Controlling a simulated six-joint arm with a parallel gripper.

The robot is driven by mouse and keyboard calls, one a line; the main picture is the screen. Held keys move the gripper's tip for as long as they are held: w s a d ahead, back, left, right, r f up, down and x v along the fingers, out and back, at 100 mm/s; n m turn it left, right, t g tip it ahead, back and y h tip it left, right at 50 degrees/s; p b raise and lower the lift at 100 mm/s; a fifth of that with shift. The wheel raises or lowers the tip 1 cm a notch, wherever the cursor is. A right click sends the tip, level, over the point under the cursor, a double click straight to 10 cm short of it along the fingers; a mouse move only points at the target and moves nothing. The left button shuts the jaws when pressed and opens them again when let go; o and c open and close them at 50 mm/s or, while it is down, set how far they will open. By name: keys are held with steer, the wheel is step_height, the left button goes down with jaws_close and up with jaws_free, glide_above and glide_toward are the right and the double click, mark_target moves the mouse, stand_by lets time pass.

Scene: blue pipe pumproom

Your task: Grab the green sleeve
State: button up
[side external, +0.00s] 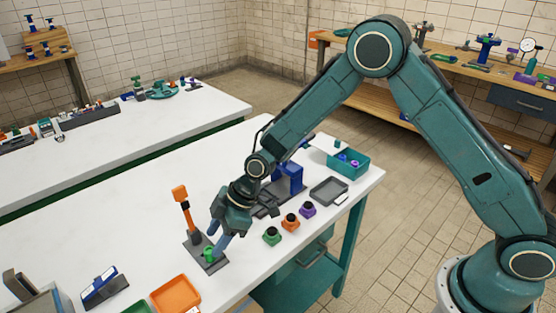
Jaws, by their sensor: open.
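A small green cylindrical piece (209,254), which looks like the green sleeve, stands on a dark base plate (219,265). An orange-topped post (182,205) rises at the back of that area. My gripper (216,246) is open, pointing down with its blue-grey fingers right at the green piece. One finger partly covers the piece; I cannot tell whether they touch. Another green piece with a dark top (271,236) stands on the table to the right of my gripper.
Orange (290,221) and purple (308,210) dark-topped pieces stand in a row with the green one. Beyond are an empty grey tray (328,191), a teal bin (348,162) and a blue fixture (288,180). An orange tray (175,294) lies in front.

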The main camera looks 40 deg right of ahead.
mark_target(209, 249)
steer(key=shift+x, duration=1.55)
jaws_close()
steer(key=shift+r, duration=0.15)
step_height(209, 249, up, 20)
stand_by(0.5)
